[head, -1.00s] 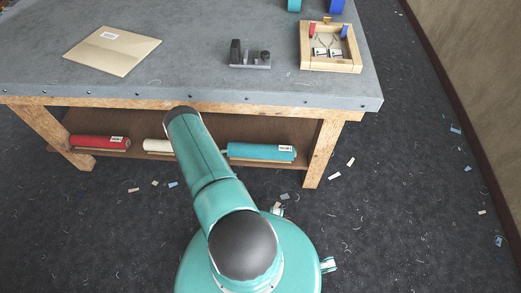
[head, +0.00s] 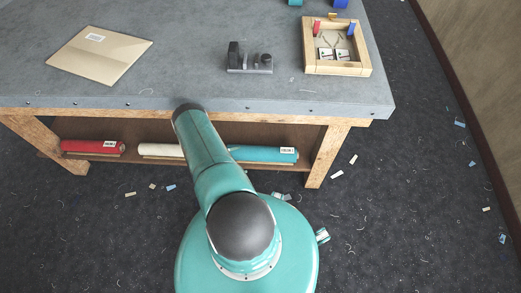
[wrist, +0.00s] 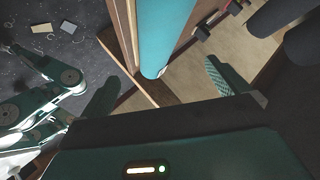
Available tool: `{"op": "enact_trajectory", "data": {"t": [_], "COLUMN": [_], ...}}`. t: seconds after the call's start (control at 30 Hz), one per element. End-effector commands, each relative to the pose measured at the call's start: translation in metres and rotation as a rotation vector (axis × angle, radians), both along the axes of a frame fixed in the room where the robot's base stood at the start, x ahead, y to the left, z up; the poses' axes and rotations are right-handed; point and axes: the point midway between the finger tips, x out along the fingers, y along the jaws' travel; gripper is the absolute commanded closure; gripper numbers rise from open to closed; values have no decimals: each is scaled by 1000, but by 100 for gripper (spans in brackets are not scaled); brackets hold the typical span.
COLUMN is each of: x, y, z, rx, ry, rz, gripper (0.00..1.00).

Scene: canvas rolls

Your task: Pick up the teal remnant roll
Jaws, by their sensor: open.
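The teal roll (head: 265,154) lies on the shelf under the workbench, at the right of the row, with a white label on its right end. My arm hides part of its left side. In the wrist view the teal roll (wrist: 166,35) runs down from the top edge, and its near end lies ahead of my gripper. My gripper (wrist: 162,76) is open, one finger left of the roll's line and one right. Nothing is between the fingers. In the head view my gripper is hidden.
A cream roll (head: 160,150) and a red roll (head: 92,147) lie left on the same shelf. A wooden leg (head: 327,155) stands right of the teal roll. The benchtop (head: 190,70) overhangs the shelf. Scraps litter the open floor at right.

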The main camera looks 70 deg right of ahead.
Motion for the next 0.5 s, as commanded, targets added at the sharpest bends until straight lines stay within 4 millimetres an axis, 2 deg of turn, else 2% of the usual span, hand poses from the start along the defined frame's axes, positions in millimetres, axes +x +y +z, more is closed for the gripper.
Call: {"op": "enact_trajectory", "data": {"t": [0.17, 0.5], "x": [-12, -43], "y": [-7, -47], "z": [-9, -40], "rx": [0, -1], "ry": [2, 1], "rz": [-5, -4], "gripper": [0, 0]}}
